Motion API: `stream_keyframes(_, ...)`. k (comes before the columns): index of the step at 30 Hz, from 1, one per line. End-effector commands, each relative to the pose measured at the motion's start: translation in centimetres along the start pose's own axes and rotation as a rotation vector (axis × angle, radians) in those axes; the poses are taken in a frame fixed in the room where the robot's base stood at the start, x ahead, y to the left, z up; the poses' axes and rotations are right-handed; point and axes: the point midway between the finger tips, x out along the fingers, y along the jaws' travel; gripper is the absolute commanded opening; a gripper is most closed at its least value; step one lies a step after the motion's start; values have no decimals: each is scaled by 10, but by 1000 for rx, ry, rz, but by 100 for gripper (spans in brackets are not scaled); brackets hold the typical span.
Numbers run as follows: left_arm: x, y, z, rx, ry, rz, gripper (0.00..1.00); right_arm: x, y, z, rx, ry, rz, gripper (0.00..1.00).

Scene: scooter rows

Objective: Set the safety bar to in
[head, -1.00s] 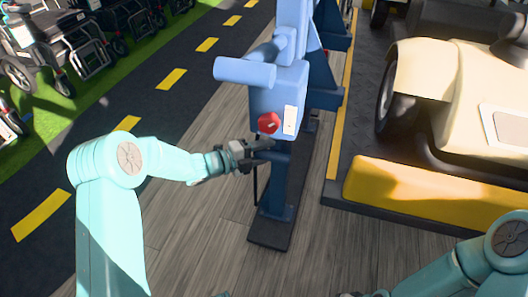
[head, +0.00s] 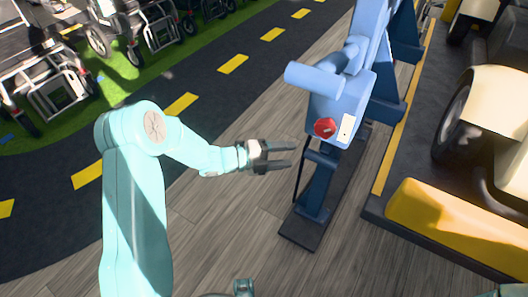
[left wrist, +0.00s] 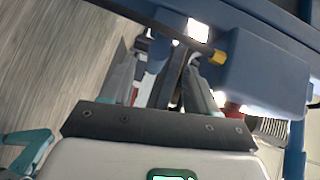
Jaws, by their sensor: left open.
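A blue stand (head: 340,100) carries a red round knob (head: 325,127) and a white plate on its box. A blue horizontal cylinder (head: 313,78) juts left from its top. I cannot tell for sure which part is the safety bar. My left gripper (head: 293,156) is open and empty, left of the stand's post and a little below the knob, with a gap to the post. In the left wrist view, the blue box (left wrist: 265,70) lies right of the open fingers, with part of the red knob (left wrist: 233,108) showing low on it.
A cream and yellow vehicle (head: 455,225) stands on a dark platform at the right. Wheelchairs (head: 50,85) stand on green ground at upper left. A dark lane with yellow dashes runs between. The wooden floor left of the stand is clear.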

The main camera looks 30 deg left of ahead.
Motion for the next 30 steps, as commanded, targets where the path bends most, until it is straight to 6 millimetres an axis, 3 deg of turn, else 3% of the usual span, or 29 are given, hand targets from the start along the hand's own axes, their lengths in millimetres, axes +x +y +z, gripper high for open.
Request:
stream_keyframes(3,-31,-3,0,-1,-5,0,59,-8,-4,2,-5,-5,-1,55)
stream_keyframes(10,-64,-1,0,0,-3,1,59,-13,-7,4,-10,-10,-1,55)
stream_keyframes(30,-66,-2,-3,4,9,-1,59,-13,-7,4,-10,-11,-1,55)
